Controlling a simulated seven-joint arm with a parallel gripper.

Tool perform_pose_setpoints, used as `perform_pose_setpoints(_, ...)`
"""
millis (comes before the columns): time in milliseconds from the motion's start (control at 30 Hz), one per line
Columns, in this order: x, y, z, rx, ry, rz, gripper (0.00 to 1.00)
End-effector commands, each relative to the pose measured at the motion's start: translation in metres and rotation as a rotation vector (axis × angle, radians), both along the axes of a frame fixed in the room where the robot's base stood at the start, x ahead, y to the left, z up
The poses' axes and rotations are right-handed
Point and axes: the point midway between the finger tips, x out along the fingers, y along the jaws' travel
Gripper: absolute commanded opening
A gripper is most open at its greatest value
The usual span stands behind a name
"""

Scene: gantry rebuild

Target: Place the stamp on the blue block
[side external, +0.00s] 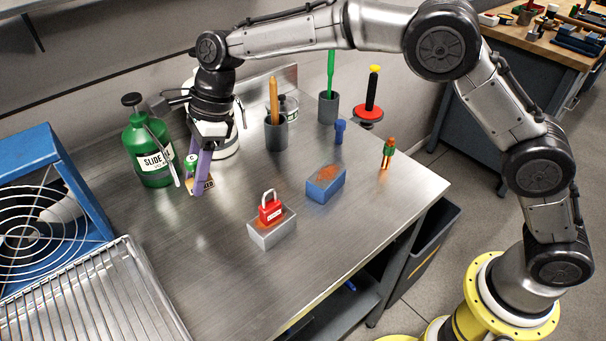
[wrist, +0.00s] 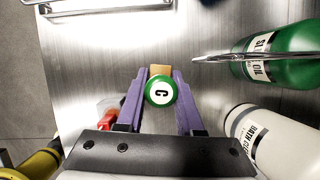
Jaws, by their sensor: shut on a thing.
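The stamp (side external: 191,161) has a round green knob on a tan base at the left of the steel table. In the wrist view the stamp (wrist: 160,91) shows a white disc with a dark letter on its knob. My gripper (side external: 200,180) points down, its purple fingers shut on the stamp from both sides; they also show in the wrist view (wrist: 160,73). I cannot tell whether the base touches the table. The blue block (side external: 323,187) lies right of the stamp, near the table's front right edge, with an orange-brown patch on its bare top.
A red padlock (side external: 270,210) sits on a grey block (side external: 271,234). A green bottle (side external: 150,150) and a white bottle (wrist: 270,140) stand close to my gripper. Grey holders (side external: 276,133) stand at the back. A wire rack (side external: 90,295) lies front left.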

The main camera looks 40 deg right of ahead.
Motion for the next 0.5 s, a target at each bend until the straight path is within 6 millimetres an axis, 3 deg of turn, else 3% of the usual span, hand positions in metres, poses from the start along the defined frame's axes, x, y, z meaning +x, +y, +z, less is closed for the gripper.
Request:
perform_pose_setpoints(133,-0.009,-0.051,0.022,-0.009,-0.003,0.008,0.0)
perform_pose_setpoints(267,-0.031,-0.108,0.041,-0.019,-0.003,0.03,0.0)
perform_pose_setpoints(500,-0.098,-0.201,0.067,-0.021,0.003,0.077,0.0)
